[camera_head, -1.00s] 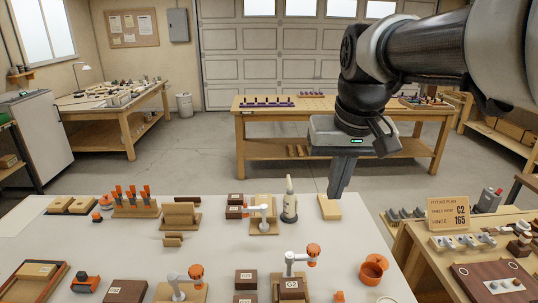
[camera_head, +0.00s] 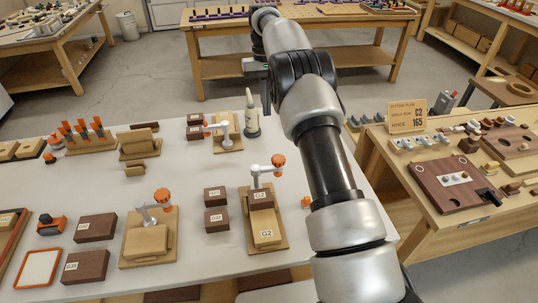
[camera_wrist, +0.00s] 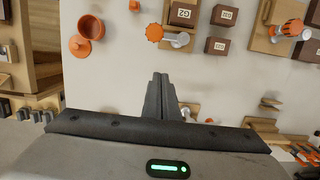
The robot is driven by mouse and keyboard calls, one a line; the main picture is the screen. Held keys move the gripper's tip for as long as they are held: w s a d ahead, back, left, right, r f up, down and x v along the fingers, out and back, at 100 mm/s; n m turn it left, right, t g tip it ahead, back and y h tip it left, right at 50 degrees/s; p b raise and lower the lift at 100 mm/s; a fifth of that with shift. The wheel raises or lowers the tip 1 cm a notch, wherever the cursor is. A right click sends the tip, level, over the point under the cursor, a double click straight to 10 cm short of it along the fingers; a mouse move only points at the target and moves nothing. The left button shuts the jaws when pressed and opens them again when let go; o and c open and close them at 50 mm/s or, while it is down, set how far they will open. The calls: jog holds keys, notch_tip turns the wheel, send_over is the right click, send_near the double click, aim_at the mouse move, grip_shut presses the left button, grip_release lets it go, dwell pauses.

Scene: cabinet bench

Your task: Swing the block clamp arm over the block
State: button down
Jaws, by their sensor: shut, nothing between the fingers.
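The clamp on the middle wooden base (camera_head: 280,243) has a white arm (camera_head: 257,178) and an orange knob (camera_head: 278,160). A dark brown block marked G2 (camera_head: 261,195) and a pale block marked G2 (camera_head: 266,237) sit on this base. In the wrist view the orange knob (camera_wrist: 154,33) and the dark G2 block (camera_wrist: 183,14) lie beyond my fingertips, apart from them. My gripper (camera_wrist: 160,78) is shut and empty above the table; in the head view it is partly hidden by my arm. A second clamp (camera_head: 160,198) stands left by a pale block (camera_head: 147,240).
A third small clamp (camera_head: 222,125) stands farther back beside a grey-white bottle (camera_head: 251,115). Dark brown labelled blocks (camera_head: 215,196) stand left of the middle base. An orange pot (camera_wrist: 90,28) shows in the wrist view. A side bench (camera_head: 460,225) holds fixtures and a sign (camera_head: 407,116).

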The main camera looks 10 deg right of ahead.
aim_at(267, 169)
notch_tip(267, 169, down, 7)
jog(key=shift+w+r+g, duration=0.15)
jog(key=shift+w+g, duration=0.25)
jog(key=shift+a, duration=0.1)
jog(key=s+f, duration=0.6)
jog(key=f, duration=0.3)
jog(key=shift+s+f, duration=0.25)
jog(key=shift+f, duration=0.1)
dwell(0.3)
